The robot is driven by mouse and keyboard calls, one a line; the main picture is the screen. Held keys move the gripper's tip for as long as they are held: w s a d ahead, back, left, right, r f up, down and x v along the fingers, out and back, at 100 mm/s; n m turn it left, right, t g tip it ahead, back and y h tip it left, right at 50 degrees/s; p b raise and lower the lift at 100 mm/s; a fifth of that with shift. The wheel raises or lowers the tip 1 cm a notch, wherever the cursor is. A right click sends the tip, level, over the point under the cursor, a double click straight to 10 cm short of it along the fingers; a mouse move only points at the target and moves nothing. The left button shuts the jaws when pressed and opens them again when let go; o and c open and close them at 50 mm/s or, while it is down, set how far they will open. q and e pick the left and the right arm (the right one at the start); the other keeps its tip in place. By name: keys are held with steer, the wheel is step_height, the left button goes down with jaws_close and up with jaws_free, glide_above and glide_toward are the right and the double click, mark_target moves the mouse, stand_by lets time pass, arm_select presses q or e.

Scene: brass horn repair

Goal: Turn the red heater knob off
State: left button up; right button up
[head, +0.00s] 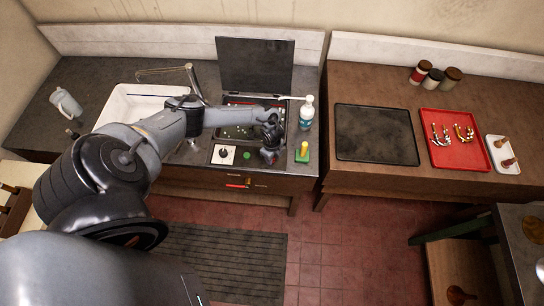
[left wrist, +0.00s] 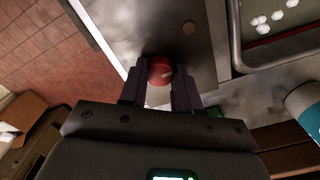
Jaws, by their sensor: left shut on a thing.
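The red heater knob (left wrist: 160,71) shows in the left wrist view between the two dark fingers of my left gripper (left wrist: 158,84). The fingers are shut on it from both sides. A pale mark shows on the knob's face. In the head view my left gripper (head: 268,157) points down at the front of the counter, and it hides the knob there. My right gripper is in neither view.
A white plate with a black knob (head: 223,154) and a green button (head: 247,155) lie left of the gripper. A bottle (head: 306,112) and a yellow-green item (head: 303,152) stand close on its right. Behind is a basin with an upright dark lid (head: 255,65).

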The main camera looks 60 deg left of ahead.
arm_select(q)
steer(key=o, duration=1.1)
steer(key=shift+c, duration=0.2)
steer(key=shift+r, duration=0.1)
step_height(320, 180, up, 11)
steer(key=shift+f, duration=0.2)
